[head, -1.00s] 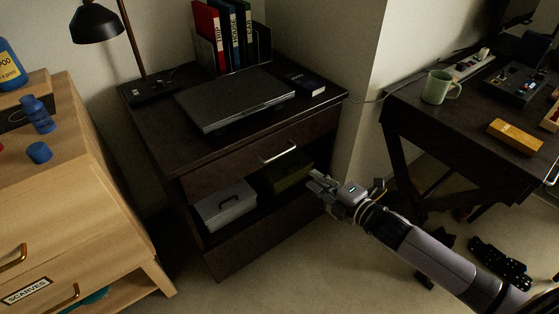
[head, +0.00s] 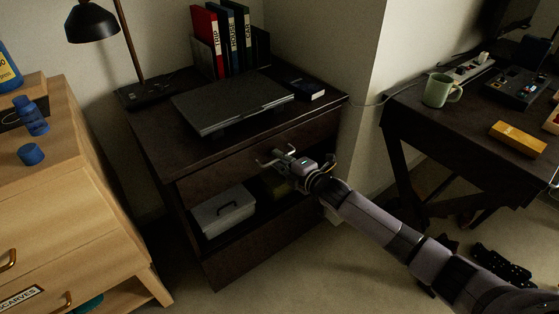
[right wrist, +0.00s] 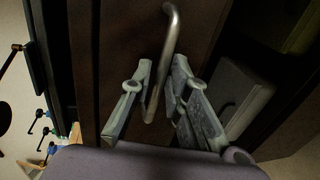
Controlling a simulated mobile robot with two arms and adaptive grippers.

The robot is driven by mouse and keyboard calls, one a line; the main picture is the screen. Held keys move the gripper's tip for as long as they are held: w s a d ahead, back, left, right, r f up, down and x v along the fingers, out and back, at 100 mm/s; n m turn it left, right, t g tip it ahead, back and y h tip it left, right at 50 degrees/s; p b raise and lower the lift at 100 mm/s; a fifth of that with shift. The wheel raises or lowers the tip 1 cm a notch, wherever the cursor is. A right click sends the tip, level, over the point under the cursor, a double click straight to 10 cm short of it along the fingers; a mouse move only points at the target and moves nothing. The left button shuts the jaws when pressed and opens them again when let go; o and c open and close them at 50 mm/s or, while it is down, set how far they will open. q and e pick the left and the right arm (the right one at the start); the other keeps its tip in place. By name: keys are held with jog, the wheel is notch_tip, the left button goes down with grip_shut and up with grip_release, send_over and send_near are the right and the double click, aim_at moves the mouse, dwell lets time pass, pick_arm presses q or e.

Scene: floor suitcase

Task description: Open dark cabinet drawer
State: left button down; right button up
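The dark cabinet (head: 150,150) stands in the middle of the head view, with a closed-looking drawer front (head: 215,178) above an open shelf. My right gripper (head: 274,155) is at this drawer front, fingers spread, and covers most of the handle in the head view. In the right wrist view the metal handle (right wrist: 172,25) runs between the two fingers of my right gripper (right wrist: 162,64). The fingers stand apart on both sides of it; contact is not clear. My left gripper is not in view.
A laptop (head: 230,102), binders (head: 222,40) and a lamp (head: 92,24) are on the cabinet top. A grey box (head: 222,210) sits on the open shelf. A light wooden dresser (head: 60,190) stands at left, a dark desk (head: 425,118) at right. Carpet is free in front.

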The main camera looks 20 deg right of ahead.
jog(key=shift+w+a, duration=0.1)
jog(key=shift+w, duration=0.05)
grip_shut()
dwell(0.7)
